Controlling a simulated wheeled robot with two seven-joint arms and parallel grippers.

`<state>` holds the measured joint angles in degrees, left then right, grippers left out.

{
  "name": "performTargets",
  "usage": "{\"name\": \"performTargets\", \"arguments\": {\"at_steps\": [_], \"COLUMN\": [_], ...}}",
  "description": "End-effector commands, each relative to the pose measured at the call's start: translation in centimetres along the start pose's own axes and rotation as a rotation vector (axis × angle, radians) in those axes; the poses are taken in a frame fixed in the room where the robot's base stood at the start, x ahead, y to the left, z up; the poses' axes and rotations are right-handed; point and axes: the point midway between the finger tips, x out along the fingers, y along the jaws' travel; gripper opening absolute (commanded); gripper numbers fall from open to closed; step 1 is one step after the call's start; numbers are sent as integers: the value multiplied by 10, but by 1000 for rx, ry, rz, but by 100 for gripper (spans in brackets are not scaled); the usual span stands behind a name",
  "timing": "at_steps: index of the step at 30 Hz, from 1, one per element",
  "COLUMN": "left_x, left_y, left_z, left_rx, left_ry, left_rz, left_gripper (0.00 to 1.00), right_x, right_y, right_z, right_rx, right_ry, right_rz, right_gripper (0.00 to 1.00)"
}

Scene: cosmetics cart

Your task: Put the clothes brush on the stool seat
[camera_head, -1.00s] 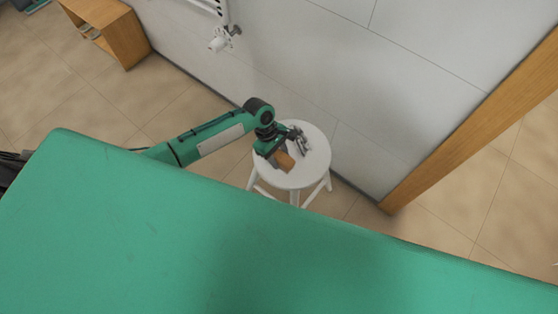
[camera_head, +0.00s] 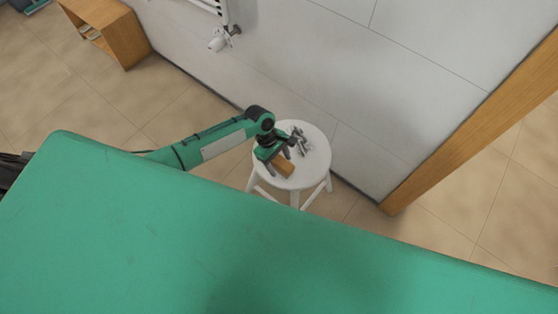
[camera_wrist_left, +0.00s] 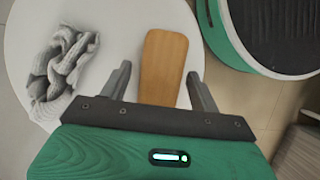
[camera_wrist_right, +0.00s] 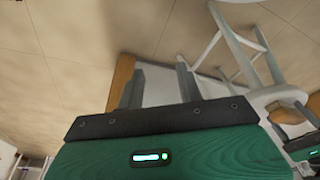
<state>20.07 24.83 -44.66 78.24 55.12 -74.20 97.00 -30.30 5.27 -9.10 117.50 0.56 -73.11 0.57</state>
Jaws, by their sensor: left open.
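The clothes brush, a wooden-backed piece (camera_head: 284,169), lies on the round white stool seat (camera_head: 312,167). In the left wrist view the brush (camera_wrist_left: 163,62) lies between my left fingers with a gap on each side. My left gripper (camera_head: 282,155) is open over the seat; its fingers also show in the left wrist view (camera_wrist_left: 160,82). The brush's near end is hidden behind the gripper body. My right gripper (camera_wrist_right: 160,72) shows only in its wrist view, with its fingers apart and nothing between them.
A grey knotted object (camera_wrist_left: 64,66) sits on the seat beside the brush; it also shows in the head view (camera_head: 301,140). A pale wall (camera_head: 300,60) stands behind the stool. A wooden post (camera_head: 470,120) is at right, a wooden cabinet (camera_head: 115,35) at upper left.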

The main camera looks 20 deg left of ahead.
Motion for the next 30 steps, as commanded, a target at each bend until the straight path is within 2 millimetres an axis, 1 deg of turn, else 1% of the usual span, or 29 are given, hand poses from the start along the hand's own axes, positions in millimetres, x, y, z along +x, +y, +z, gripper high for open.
{"name": "performTargets", "arguments": {"at_steps": [2, 5, 9, 15, 18, 21, 25, 28, 30], "left_x": [-4, -20, -50, -92, -106, -116, -122, -120, -111], "left_y": [0, 0, 1, 1, 0, 0, 0, -1, -5], "left_z": [1, 1, 1, 1, 1, 1, 1, 2, 6], "left_rx": [1, 0, 1, 0, 1, 0, 0, 12, 55], "left_ry": [1, 1, 2, 1, 0, -1, -1, -1, 1], "left_rz": [2, 2, 3, 3, 1, 0, 0, 2, 9], "left_gripper": [63, 63, 63, 63, 63, 63, 63, 63, 63], "right_x": [-1, -5, 15, 28, 33, 36, 38, 39, 39], "right_y": [0, 0, -2, -1, -1, -1, -1, -1, -1], "right_z": [0, -3, 8, 14, 16, 18, 19, 19, 19], "right_rx": [0, 0, 0, 0, 0, 0, 0, 0, 0], "right_ry": [1, 7, -26, -42, -46, -49, -51, -51, -51], "right_rz": [0, 0, -3, -2, -2, -2, -1, -1, -1], "right_gripper": [36, 36, 36, 36, 36, 36, 36, 36, 36]}}
